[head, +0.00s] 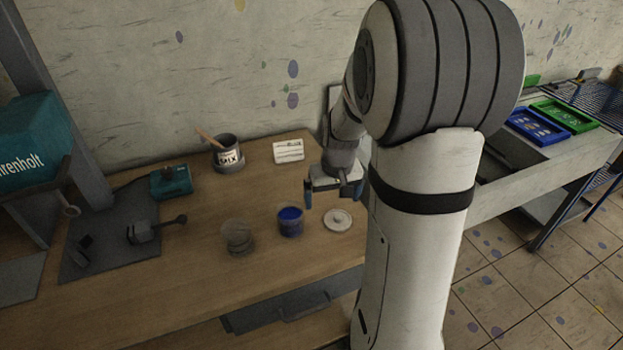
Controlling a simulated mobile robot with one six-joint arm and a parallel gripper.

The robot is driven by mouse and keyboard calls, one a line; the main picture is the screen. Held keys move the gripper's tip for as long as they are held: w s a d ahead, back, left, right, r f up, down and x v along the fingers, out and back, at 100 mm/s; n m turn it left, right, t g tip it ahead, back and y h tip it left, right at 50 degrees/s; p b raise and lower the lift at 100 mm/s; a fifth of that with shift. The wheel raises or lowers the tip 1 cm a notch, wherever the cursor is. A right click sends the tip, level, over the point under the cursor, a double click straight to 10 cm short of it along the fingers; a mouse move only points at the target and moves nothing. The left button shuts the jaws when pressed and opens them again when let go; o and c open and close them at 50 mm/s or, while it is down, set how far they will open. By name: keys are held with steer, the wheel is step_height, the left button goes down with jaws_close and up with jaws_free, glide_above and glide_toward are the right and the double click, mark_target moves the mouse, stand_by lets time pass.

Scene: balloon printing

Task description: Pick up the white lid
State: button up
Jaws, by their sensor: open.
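The white lid (338,219) lies flat on the wooden table near its front right edge, a round disc with a small knob in its middle. It sits just right of a jar of blue ink (290,221), apart from it. My gripper (331,200) hangs above the table, up and slightly left of the lid in the picture. Its two blue-tipped fingers are apart with nothing seen between them. My arm's large links hide the table's right end.
A clear glass jar (238,236) stands left of the blue jar. A grey pot with a wooden handle (228,154), a white card (289,151) and a teal box (171,181) stand farther back. A press stands at left. The front middle of the table (200,285) is clear.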

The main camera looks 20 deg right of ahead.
mark_target(338, 217)
steer(key=w+d+f, duration=0.1)
steer(key=w+d+f+p, duration=0.1)
steer(key=d, duration=0.1)
steer(key=shift+w+f, duration=0.1)
steer(key=shift+f, duration=0.1)
steer(key=shift+w+d+f+p, duration=0.15)
steer(key=shift+f+p, duration=0.2)
steer(key=shift+f, duration=1.6)
steer(key=shift+w+d+f+p, duration=0.1)
steer(key=shift+f+p, duration=0.25)
steer(key=shift+f, duration=1.6)
steer(key=shift+c, duration=0.4)
steer(key=c, duration=0.9)
